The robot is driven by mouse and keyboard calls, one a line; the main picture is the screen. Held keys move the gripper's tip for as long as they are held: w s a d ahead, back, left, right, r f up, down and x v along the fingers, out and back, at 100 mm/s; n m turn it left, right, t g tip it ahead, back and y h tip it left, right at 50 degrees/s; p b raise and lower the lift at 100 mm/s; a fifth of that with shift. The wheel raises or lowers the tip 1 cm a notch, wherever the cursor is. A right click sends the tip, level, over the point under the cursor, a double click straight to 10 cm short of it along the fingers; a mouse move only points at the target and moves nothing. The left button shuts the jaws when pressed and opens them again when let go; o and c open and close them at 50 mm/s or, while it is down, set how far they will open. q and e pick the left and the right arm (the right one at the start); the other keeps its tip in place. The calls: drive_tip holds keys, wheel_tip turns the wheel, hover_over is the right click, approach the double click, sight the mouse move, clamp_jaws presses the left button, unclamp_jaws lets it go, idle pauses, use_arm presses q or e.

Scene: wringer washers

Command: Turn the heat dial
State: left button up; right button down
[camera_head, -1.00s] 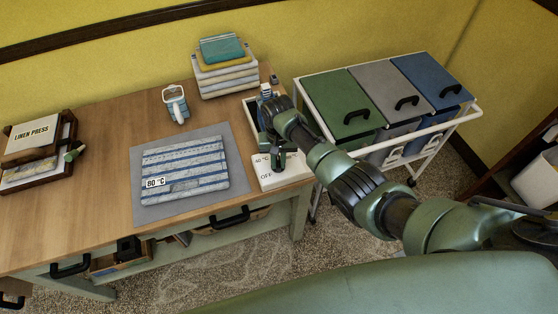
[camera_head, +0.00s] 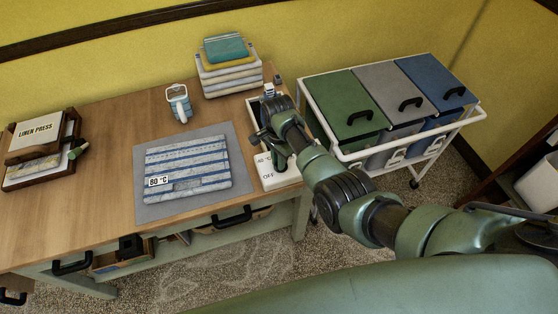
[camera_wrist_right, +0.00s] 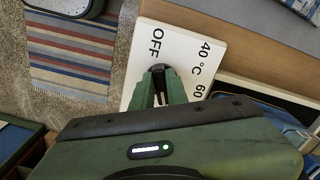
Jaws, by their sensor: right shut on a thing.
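The white heat dial panel (camera_head: 277,178) sits at the right front corner of the wooden table. In the right wrist view the panel (camera_wrist_right: 187,50) reads OFF, 40 °C and a partly covered 60. My right gripper (camera_head: 281,160) reaches down onto it. In the wrist view the gripper (camera_wrist_right: 160,82) has its fingers close together over the panel beside OFF, shut on the heat dial, which they mostly hide. A striped folded cloth (camera_head: 192,171) with an 80 °C tag (camera_head: 158,181) lies on a grey mat (camera_head: 142,211). My left gripper is not in view.
The linen press (camera_head: 35,142) is at the left. The table's middle left is clear.

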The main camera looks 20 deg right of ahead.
drive_tip(key=shift+w+r+m, duration=0.1)
drive_tip(key=shift+w+m, duration=0.05)
drive_tip(key=shift+m, duration=0.45)
drive_tip(key=c, duration=1.4)
unclamp_jaws()
drive_tip(key=shift+r, duration=0.35)
wheel_tip(320, 180, up, 7)
drive_tip(key=shift+b, duration=0.75)
